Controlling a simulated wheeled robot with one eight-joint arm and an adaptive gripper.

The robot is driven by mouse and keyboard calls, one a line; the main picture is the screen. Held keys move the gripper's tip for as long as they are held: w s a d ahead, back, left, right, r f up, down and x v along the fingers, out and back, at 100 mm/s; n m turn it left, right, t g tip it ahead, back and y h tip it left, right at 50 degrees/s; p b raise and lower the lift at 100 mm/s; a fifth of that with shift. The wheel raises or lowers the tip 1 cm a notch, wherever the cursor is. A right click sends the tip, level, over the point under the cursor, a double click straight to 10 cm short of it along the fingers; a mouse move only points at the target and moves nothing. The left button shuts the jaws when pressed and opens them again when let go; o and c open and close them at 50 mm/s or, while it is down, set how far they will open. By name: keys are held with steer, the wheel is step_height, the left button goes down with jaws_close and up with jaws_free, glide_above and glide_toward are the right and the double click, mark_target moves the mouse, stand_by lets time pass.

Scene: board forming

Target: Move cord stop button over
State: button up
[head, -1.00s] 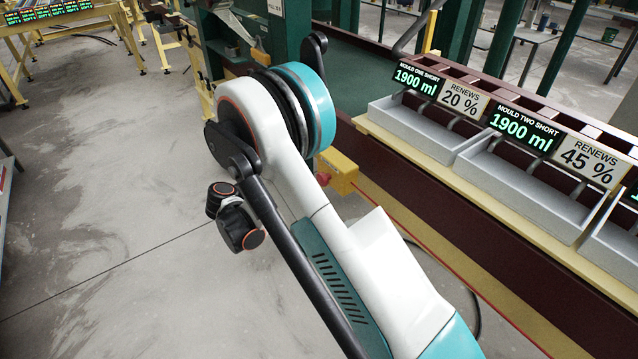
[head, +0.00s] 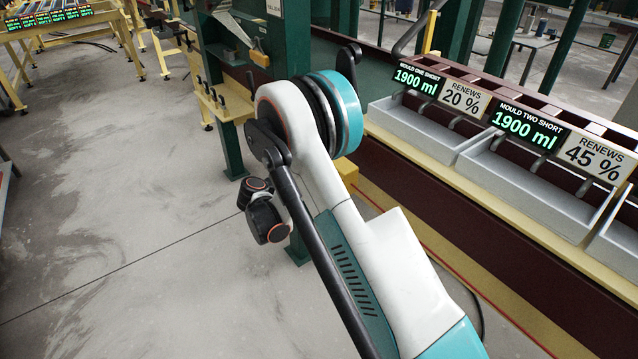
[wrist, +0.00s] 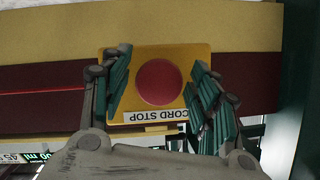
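The cord stop button (wrist: 159,82) is a round red button on a yellow box (wrist: 185,54). In the wrist view, a white label reading CORD STOP (wrist: 150,116) lies below the button, upside down. My gripper (wrist: 160,76) is open, with one green-padded finger on each side of the button and nothing held. The fingers overlap the sides of the box in this view; whether they touch it I cannot tell. In the head view, part of a yellow box (head: 347,170) shows behind my arm, and its red button is hidden there. My gripper is not visible in the head view.
A maroon and cream bench with grey trays (head: 418,132) and mould displays (head: 527,128) runs along the right. A green post (head: 232,150) with yellow fittings stands beyond my arm. The concrete floor at left is open.

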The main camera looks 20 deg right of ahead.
jaws_close()
steer(key=shift+s+a, duration=0.2)
steer(key=shift+a, duration=0.4)
steer(key=shift+o, duration=1.9)
jaws_free()
steer(key=shift+a, duration=0.15)
steer(key=v, duration=1.2)
